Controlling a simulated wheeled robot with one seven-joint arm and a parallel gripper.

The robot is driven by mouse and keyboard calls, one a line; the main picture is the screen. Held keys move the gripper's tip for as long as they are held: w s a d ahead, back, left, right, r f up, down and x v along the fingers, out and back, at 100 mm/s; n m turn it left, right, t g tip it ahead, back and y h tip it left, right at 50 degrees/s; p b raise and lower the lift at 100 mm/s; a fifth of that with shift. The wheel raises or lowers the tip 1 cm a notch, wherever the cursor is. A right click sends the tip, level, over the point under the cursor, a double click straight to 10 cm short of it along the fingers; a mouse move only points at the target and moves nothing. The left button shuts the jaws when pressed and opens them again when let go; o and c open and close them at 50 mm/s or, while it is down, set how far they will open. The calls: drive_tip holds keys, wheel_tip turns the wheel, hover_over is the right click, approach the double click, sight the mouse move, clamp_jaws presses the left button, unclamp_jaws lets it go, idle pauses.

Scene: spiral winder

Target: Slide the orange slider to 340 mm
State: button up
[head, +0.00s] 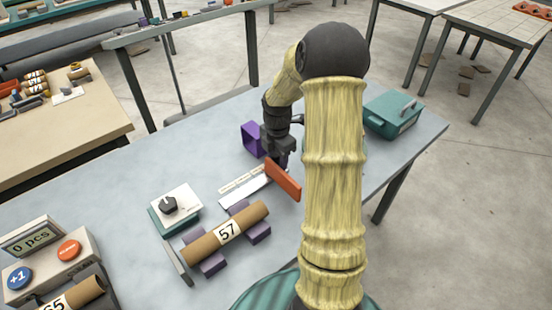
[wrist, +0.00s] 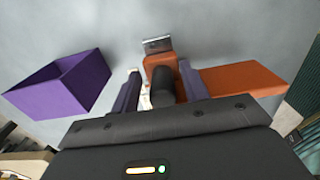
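The orange slider has an upright plate (head: 284,180) at the right end of a white ruler strip (head: 245,184). The ruler numbers are too small to read. The wrist view shows the orange plate (wrist: 240,79) at right and the slider's orange block with a dark knob (wrist: 162,82). My gripper (head: 281,162) is low over the rail, behind the plate. In the wrist view my gripper (wrist: 160,92) has its fingers apart, one on each side of the knob. A gap shows at the left finger; the right finger is close to the knob.
A purple open box (head: 251,139) stands behind the rail. A teal case (head: 393,115) is at the right. A cardboard tube marked 57 (head: 226,236) lies on purple supports in front. A dial box (head: 175,208) and a counter (head: 48,262) stand at the left.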

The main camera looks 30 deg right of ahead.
drive_tip(key=shift+a, duration=0.15)
wheel_tip(320, 180, up, 17)
drive_tip(key=p, duration=0.1)
drive_tip(key=shift+r+p, duration=0.2)
drive_tip(key=shift+p, duration=0.15)
idle(0.6)
drive_tip(key=s+a+r+m+t+p, duration=0.1)
drive_tip(key=s+a+m+t+p, duration=0.1)
drive_tip(key=s+a+m+p, duration=0.7)
drive_tip(key=s+a+m, duration=0.6)
drive_tip(key=s+m, duration=0.1)
drive_tip(key=m, duration=0.4)
drive_tip(key=shift+t, duration=0.3)
